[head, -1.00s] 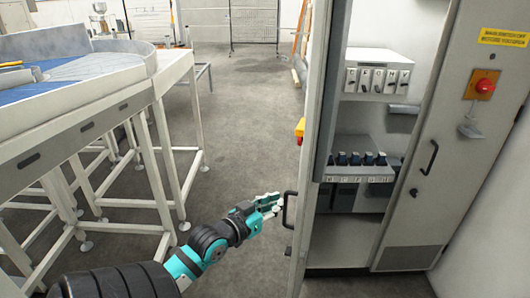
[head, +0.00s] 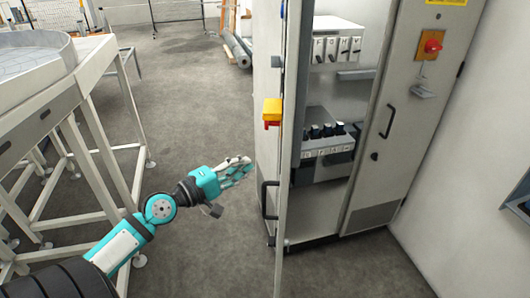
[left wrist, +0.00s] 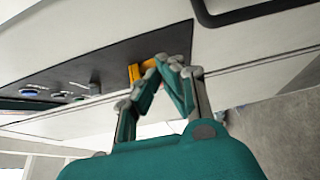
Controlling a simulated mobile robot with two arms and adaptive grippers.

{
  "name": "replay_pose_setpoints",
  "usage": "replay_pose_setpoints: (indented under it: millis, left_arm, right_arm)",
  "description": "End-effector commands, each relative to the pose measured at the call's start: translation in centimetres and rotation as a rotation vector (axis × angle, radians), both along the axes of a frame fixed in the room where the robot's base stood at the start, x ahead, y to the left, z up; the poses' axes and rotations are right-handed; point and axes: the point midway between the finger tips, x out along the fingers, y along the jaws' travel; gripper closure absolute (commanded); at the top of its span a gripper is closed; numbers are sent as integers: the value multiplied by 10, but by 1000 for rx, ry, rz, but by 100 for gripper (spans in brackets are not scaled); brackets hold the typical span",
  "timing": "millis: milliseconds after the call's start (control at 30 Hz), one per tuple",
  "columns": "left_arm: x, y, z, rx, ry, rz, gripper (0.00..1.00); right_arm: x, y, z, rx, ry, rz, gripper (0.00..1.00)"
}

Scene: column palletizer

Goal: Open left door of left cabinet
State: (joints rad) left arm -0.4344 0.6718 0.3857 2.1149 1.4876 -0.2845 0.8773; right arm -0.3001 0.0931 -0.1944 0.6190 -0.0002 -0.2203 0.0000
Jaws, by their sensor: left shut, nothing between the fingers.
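The left cabinet (head: 355,215) stands at right with its shelves exposed. Its left door (head: 266,150) stands open, swung out toward me and seen nearly edge-on. A black bar handle (head: 267,200) is on the door's outer face. My left gripper (head: 246,166) is shut and empty, left of the handle and apart from it in the head view. In the left wrist view, the shut fingers (left wrist: 168,65) are in front of a pale surface with a dark panel; a black bar (left wrist: 250,12) shows at the top right. My right gripper is out of view.
A yellow and red switch (head: 272,112) sticks out from the door. The closed right-hand door (head: 405,120) carries a red button (head: 432,46) and a black handle. A white-framed table (head: 85,85) stands at left. Grey floor (head: 190,90) is clear between table and cabinet.

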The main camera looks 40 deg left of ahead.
Motion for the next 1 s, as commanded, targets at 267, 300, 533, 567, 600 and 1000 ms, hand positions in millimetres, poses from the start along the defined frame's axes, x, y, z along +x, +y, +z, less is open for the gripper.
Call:
replay_pose_setpoints:
  millis: [267, 300, 533, 567, 600, 1000]
  left_arm:
    - [38, -27, 7, -4, -2, 0, 100]
    - [40, -31, 5, -3, -1, 0, 100]
    - [46, -42, 0, 1, 0, 0, 100]
    - [46, -42, 0, 1, 0, 0, 100]
    - [46, -42, 0, 2, -1, 0, 100]
    - [57, -62, 7, -5, -1, 1, 100]
  right_arm:
    - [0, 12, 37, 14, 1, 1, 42]
    - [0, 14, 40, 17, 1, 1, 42]
    - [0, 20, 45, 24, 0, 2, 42]
    - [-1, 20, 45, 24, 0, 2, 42]
    - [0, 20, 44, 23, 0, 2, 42]
    - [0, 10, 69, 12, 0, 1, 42]
